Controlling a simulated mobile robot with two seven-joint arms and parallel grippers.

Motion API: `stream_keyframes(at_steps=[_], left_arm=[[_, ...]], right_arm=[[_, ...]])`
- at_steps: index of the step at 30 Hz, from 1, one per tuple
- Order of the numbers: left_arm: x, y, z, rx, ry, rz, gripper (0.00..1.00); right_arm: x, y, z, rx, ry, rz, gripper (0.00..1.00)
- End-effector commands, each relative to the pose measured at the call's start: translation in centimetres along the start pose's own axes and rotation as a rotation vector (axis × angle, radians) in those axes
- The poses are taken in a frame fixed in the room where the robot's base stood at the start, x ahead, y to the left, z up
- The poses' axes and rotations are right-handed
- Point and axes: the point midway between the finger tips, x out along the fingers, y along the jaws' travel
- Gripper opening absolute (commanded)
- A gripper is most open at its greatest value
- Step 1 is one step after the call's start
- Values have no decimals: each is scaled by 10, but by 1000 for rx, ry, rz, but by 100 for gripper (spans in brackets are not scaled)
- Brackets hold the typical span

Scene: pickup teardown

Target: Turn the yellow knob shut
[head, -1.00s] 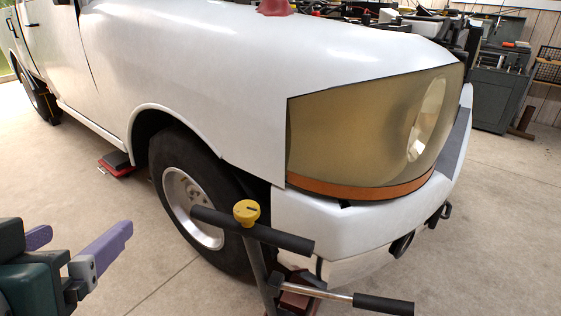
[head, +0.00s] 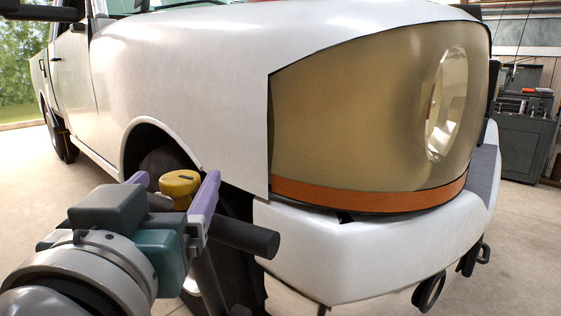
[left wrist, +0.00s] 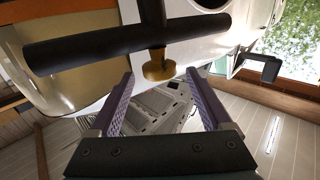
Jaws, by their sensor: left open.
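The yellow knob (head: 180,184) sits on top of the black crossbar handle (head: 245,236) of a stand beside the truck's front corner. My left gripper (head: 176,179) is open, with one purple finger on each side of the knob in the head view. In the left wrist view the knob (left wrist: 158,66) shows between the tips of my left gripper (left wrist: 159,78), at or just beyond their ends, with gaps on both sides. I cannot see contact. My right gripper is not in view.
The white truck (head: 220,60) stands close behind the handle, with its large headlight (head: 350,120) and bumper (head: 330,245) to the right. A grey machine (head: 525,140) stands at the far right. Bare floor lies at the left.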

Motion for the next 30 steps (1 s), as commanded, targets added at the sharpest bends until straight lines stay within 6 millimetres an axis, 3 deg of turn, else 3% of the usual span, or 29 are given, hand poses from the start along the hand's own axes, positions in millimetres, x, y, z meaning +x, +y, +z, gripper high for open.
stream_keyframes(at_steps=[3,9,21,30], left_arm=[[23,-1,-1,3,2,-2,83],[49,-1,0,1,0,-2,83],[59,-1,0,-1,-1,-2,83],[58,-1,0,0,-2,-2,51]], right_arm=[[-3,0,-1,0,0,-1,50],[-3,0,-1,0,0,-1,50],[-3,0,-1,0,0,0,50],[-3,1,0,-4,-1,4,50]])
